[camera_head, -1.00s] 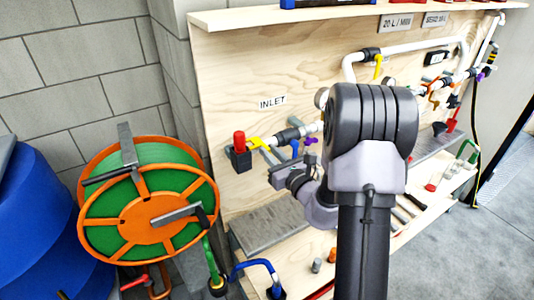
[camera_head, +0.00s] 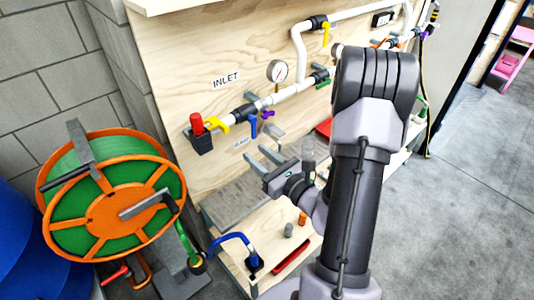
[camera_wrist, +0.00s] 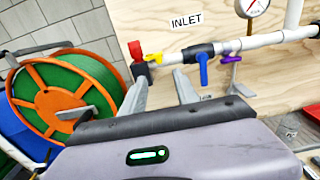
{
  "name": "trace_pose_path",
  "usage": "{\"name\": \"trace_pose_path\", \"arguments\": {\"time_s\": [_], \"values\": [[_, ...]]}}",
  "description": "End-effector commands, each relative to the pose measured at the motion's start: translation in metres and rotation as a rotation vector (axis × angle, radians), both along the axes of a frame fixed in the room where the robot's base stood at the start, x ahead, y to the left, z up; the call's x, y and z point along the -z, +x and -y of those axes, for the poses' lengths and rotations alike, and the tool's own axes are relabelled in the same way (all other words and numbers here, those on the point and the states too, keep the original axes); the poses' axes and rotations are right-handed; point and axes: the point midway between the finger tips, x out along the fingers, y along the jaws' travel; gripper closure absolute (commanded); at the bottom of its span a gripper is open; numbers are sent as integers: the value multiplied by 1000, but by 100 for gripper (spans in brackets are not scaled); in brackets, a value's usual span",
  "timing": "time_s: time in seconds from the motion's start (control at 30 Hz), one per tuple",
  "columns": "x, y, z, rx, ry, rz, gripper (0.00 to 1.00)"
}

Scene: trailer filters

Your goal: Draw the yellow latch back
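The yellow latch (camera_head: 217,124) is at the left end of the white inlet pipe, beside a red-topped part in a black holder (camera_head: 201,142). In the wrist view the yellow latch (camera_wrist: 153,57) lies just beyond the fingertips, near the middle. My gripper (camera_head: 258,156) is in front of the wooden panel, below and right of the latch and apart from it. In the wrist view my gripper (camera_wrist: 160,75) has its two fingers spread, with nothing between them.
Blue (camera_head: 253,127) and purple (camera_head: 267,114) handles sit right of the latch, with a gauge (camera_head: 277,71) above. A grey shelf (camera_head: 240,200) juts out below. An orange and green hose reel (camera_head: 115,205) stands at the left. Open floor lies at the right.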

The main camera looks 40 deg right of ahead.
Motion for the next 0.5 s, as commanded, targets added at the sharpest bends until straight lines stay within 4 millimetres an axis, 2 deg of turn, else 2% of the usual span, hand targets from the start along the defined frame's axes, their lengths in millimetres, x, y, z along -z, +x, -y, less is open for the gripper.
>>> {"name": "trace_pose_path", "arguments": {"time_s": [0.03, 0.2, 0.3, 0.5], "values": [[-13, -6, 1, 5, 8, -3, 64], [-7, -32, 2, 7, 6, -2, 64], [-5, -38, 1, 5, 4, 2, 64], [-2, -39, 1, 4, 2, 3, 64]]}}
